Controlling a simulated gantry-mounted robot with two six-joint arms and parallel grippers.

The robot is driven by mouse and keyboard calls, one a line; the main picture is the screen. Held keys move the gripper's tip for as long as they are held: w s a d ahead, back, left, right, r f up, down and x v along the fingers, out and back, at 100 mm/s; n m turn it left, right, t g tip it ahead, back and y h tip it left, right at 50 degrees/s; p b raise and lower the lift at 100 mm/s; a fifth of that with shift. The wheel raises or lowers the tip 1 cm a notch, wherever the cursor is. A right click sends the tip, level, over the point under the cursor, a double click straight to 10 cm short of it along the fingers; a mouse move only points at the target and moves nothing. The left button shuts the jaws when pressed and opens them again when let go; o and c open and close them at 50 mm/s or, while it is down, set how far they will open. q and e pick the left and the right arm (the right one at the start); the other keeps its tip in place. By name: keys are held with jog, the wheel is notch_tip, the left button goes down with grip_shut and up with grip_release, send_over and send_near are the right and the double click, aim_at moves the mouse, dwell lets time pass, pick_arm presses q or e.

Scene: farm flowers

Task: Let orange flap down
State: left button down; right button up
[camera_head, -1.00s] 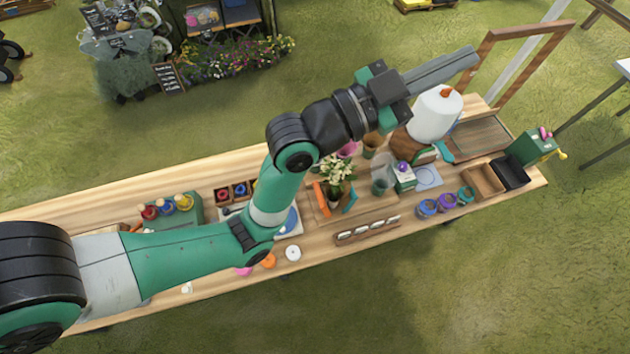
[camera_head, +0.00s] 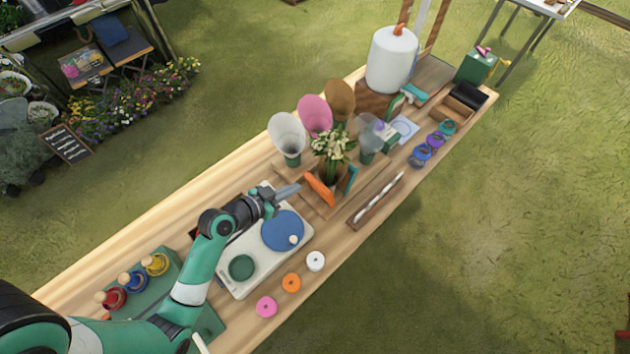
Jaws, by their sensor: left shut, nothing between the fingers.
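The orange flap (camera_head: 319,189) stands tilted on the left side of a small wooden holder with a bunch of white flowers (camera_head: 334,146) in it. A teal flap (camera_head: 348,180) stands on the holder's right side. My left gripper (camera_head: 294,189) is shut and empty, its fingers pointing right, with the tips close to the orange flap's left side. I cannot tell whether they touch it. My right gripper is not in view.
A white tray with a blue disc (camera_head: 283,230) and a green disc (camera_head: 241,267) lies below the gripper. White, pink and brown cones (camera_head: 340,97) stand behind the flowers. A slotted wooden rack (camera_head: 376,200) lies to the right. Pink, orange and white rings (camera_head: 316,261) lie along the front edge.

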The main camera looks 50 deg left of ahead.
aim_at(316, 181)
pick_arm(q)
jog(key=shift+d, duration=0.1)
jog(key=b+x, duration=0.2)
jog(key=x, duration=0.8)
jog(key=shift+w+r, duration=0.1)
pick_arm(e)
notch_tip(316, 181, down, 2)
